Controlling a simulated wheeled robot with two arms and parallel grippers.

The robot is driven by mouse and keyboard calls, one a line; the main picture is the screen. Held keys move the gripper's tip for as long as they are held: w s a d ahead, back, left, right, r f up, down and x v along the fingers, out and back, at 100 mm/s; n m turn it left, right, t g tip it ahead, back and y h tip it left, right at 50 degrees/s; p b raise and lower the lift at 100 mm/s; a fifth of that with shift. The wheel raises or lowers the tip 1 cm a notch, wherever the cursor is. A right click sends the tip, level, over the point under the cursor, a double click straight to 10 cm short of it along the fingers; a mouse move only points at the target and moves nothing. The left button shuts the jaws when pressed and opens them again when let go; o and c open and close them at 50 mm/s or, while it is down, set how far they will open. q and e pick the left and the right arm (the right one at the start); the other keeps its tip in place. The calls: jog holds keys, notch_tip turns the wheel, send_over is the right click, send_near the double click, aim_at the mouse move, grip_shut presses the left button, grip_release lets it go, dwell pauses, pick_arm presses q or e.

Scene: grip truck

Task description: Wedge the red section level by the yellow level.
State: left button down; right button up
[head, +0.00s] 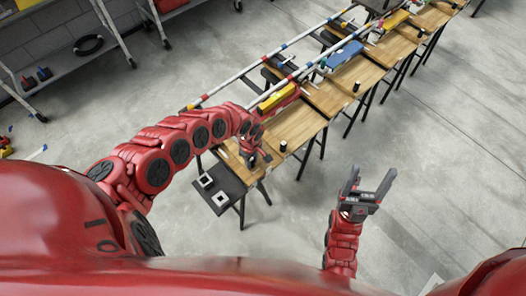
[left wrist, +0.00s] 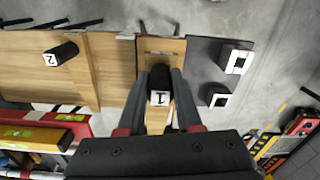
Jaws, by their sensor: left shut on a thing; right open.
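The red section (head: 283,104) lies along the far edge of the wooden tables, with the yellow level (head: 277,97) on top of it. In the left wrist view, the red section (left wrist: 80,128) and the yellow level (left wrist: 35,136) show at the lower left. My left gripper (head: 251,157) is over the near table end, shut on a black wedge with a white face marked 1 (left wrist: 160,98). A wedge marked 2 (left wrist: 62,53) lies on the wood to the left, apart from the gripper. My right gripper (head: 368,187) is open and empty over the floor, right of the tables.
A dark side tray (head: 228,181) at the near table end holds two black blocks with white faces (head: 221,198). A row of wooden tables (head: 356,72) runs away to the upper right, with a blue section (head: 344,54). Rails (head: 245,73) run alongside. The floor right of the tables is clear.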

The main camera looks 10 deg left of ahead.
aim_at(226, 141)
pick_arm(q)
jog(key=shift+w, duration=0.1)
jog(key=shift+s+a+f+b, duration=0.15)
jog(key=shift+s+f+b, duration=0.15)
jog(key=shift+f+b, duration=0.25)
jog(key=shift+w+f+b, duration=0.1)
jog(key=shift+f+b, duration=0.7)
jog(key=shift+b, duration=0.05)
jog(key=shift+f+b, duration=0.35)
jog(key=shift+b, duration=0.1)
jog(key=shift+f+b, duration=1.15)
jog(key=shift+w+a+b, duration=0.65)
jog(key=shift+w+a, duration=0.1)
jog(key=shift+a, duration=0.1)
jog(key=shift+w+a+b, duration=0.75)
jog(key=shift+a+b, duration=0.25)
jog(key=shift+w+a+b, duration=0.7)
jog(key=shift+w+a, duration=0.3)
jog(key=shift+a, duration=0.3)
jog(key=shift+w+a+b, duration=0.9)
jog(key=shift+a+b, duration=0.1)
jog(key=shift+a, duration=0.15)
jog(key=shift+w+a+f+b, duration=0.1)
jog(key=shift+w+a+b, duration=0.75)
jog(key=shift+a+b, duration=0.4)
jog(key=shift+w+a+b, duration=0.6)
jog(key=shift+a+b, duration=0.15)
jog(key=shift+b, duration=0.75)
jog(key=shift+w+a+r, duration=0.15)
jog(key=shift+r, duration=0.05)
